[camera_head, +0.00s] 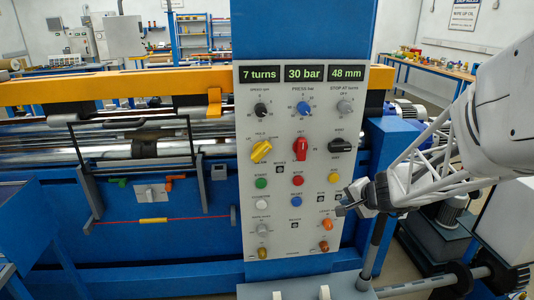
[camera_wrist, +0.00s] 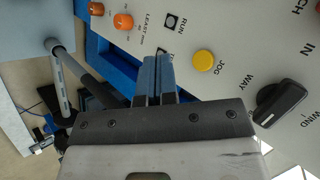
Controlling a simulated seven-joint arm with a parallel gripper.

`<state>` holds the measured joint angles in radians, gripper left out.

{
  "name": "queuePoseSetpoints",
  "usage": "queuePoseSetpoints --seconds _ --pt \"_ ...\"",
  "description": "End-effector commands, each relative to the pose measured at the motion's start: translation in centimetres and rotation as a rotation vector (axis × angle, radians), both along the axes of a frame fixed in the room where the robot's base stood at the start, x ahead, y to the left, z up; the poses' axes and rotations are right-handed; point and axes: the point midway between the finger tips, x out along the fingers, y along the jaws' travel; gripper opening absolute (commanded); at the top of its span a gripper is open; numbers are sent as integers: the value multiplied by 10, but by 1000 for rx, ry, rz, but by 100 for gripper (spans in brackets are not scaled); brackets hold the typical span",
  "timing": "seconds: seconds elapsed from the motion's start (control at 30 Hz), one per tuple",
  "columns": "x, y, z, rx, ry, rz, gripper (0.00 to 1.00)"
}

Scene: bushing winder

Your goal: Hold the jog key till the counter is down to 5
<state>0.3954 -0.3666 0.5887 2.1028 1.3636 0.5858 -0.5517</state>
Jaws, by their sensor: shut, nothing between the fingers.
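The yellow round jog key (camera_head: 333,198) sits on the grey control panel, right of the centre. In the wrist view the yellow key (camera_wrist: 204,63) has the label JOG beside it and is fully uncovered. The counter (camera_head: 261,74) at the panel's top left reads 7 turns. My gripper (camera_head: 342,210) is shut and empty, its tips just below and right of the jog key in the head view. In the wrist view my gripper (camera_wrist: 157,60) lies left of the key, apart from it. The gap between tips and panel is hard to judge.
Other displays read 30 bar (camera_head: 304,73) and 48 mm (camera_head: 346,73). A black knob (camera_head: 340,146) sits above the jog key, and an orange knob (camera_head: 326,224) below it. A blue button (camera_head: 297,201) and a red button (camera_head: 298,181) lie to the left.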

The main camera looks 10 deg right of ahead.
Motion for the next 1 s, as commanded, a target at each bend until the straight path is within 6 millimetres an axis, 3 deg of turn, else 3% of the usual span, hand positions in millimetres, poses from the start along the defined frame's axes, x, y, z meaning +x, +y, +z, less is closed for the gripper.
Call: queuePoseSetpoints --seconds 0.7,1.0 --pt "66 0 0 -1 0 1 0" --pt "80 0 0 1 0 1 0"
